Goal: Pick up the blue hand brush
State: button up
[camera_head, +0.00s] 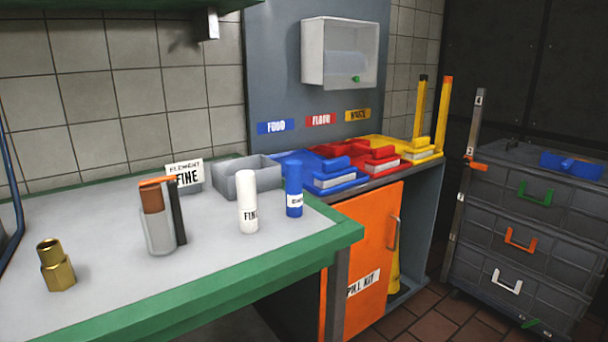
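A blue hand brush (334,175) with pale bristles appears to lie on a blue dustpan (296,158) on the shelf top beyond the right end of the green-edged bench. It is below the blue label reading FOOD (276,126). A blue bottle (294,198) stands in front of the dustpan's left part and hides some of it. A similar red set (378,156) lies directly to its right, with a yellow set (420,146) beyond. Another blue object (571,164) lies on the grey drawer cart; I cannot tell what it is. My gripper is not in view.
On the bench (105,235) stand a brass fitting (56,266), a clear cylinder with a brown and orange top (158,226), a white bottle (248,203) and a grey open bin (232,184). An orange door (368,255) is below the brushes. A drawer cart (528,217) stands right.

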aim_at(333, 172)
jog(key=i+l+u, duration=0.1)
jog(key=u, duration=0.3)
jog(key=l+u, duration=0.35)
jog(key=i+l+u, duration=0.1)
jog(key=l+u, duration=0.15)
jog(key=u, duration=0.15)
jog(key=l+u, duration=0.45)
jog(key=l, duration=1.35)
jog(key=k+l+u, duration=0.15)
jog(key=l, duration=0.45)
jog(key=i+l, duration=0.1)
jog(key=l, duration=0.3)
jog(key=i+l, duration=0.1)
jog(key=l, duration=0.3)
jog(key=i+l, duration=0.1)
jog(key=l, duration=0.3)
jog(key=i+l, duration=0.1)
jog(key=l, duration=0.3)
jog(key=i+l, duration=0.25)
